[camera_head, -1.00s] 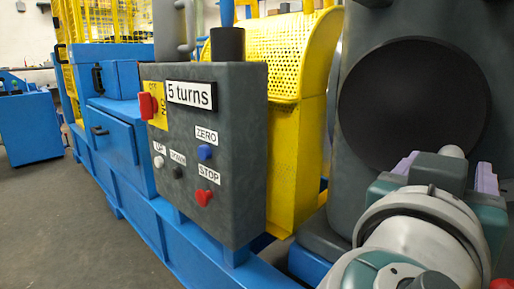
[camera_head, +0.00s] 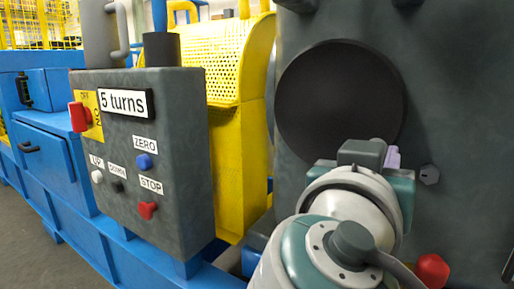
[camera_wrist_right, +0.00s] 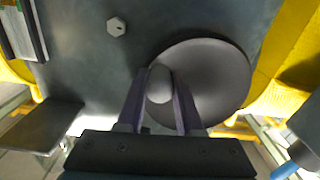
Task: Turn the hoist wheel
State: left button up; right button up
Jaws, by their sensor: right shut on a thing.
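The hoist wheel (camera_head: 335,100) is a dark round disc on the grey housing, right of centre in the head view. It also shows in the right wrist view (camera_wrist_right: 218,90). My right gripper (camera_head: 384,157) is at the wheel's lower right edge in the head view. In the right wrist view its two purple fingers (camera_wrist_right: 160,88) are closed on both sides of the wheel's rounded grey handle knob (camera_wrist_right: 159,80). The gripper hides the knob in the head view. The control box (camera_head: 150,205) carries a display (camera_head: 125,103) reading "5 turns". My left gripper is out of view.
The box has a red switch (camera_head: 79,117), a blue ZERO button (camera_head: 144,161), a red STOP button (camera_head: 147,210) and UP and DOWN buttons. A yellow perforated guard (camera_head: 240,65) stands behind it. A hex bolt (camera_head: 429,175) and a red knob (camera_head: 432,271) are right of my arm.

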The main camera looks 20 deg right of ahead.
grip_shut()
dwell(0.7)
